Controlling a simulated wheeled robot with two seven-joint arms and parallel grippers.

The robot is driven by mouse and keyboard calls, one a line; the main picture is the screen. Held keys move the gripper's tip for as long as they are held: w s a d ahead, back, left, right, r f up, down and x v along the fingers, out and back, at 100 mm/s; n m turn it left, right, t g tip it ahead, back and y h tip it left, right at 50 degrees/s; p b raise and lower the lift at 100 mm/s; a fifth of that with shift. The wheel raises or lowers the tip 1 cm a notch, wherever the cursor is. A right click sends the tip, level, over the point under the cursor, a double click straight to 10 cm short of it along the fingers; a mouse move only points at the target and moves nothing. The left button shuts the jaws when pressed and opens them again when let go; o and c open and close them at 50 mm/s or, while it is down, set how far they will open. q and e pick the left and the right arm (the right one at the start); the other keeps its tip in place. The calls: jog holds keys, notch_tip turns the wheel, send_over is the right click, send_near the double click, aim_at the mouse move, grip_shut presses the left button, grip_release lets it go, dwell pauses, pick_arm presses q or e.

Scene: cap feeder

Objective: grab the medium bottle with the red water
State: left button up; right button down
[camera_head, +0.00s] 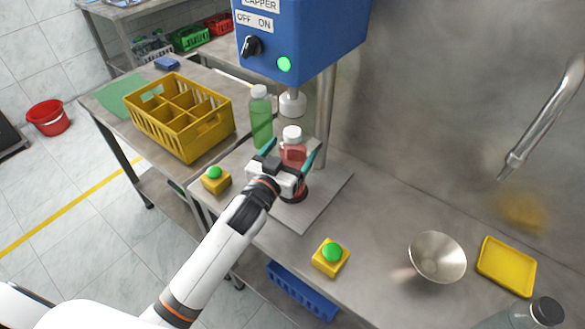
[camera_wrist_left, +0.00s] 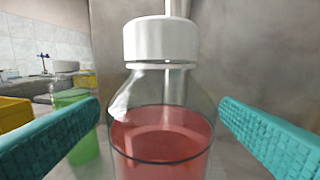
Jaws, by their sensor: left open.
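The bottle with red water (camera_head: 293,152) stands upright under the blue capper and has a white cap. My left gripper (camera_head: 287,155) is open, with its teal fingers on either side of the bottle. In the left wrist view, the bottle (camera_wrist_left: 162,125) stands between the two teal fingers (camera_wrist_left: 160,132), with a visible gap to each side. The bottle's lower part is hidden behind the gripper in the head view. My right gripper is not in view.
A green-liquid bottle (camera_head: 261,118) stands close at the left. The blue capper (camera_head: 300,35) hangs above. Yellow boxes with green buttons (camera_head: 216,180) (camera_head: 331,257), a metal bowl (camera_head: 437,258) and a yellow tray (camera_head: 506,267) are on the counter. A yellow crate (camera_head: 180,142) is on the left table.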

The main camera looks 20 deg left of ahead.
pick_arm(q)
jog(key=w, duration=0.3)
jog(key=shift+w+d+r, duration=0.1)
jog(key=shift+w+d, duration=0.1)
jog(key=shift+d, duration=0.1)
jog(key=shift+s, duration=0.1)
jog(key=shift+c, duration=0.2)
jog(key=c, duration=1.8)
jog(key=shift+r, duration=0.15)
grip_shut()
jog(key=shift+r, duration=0.1)
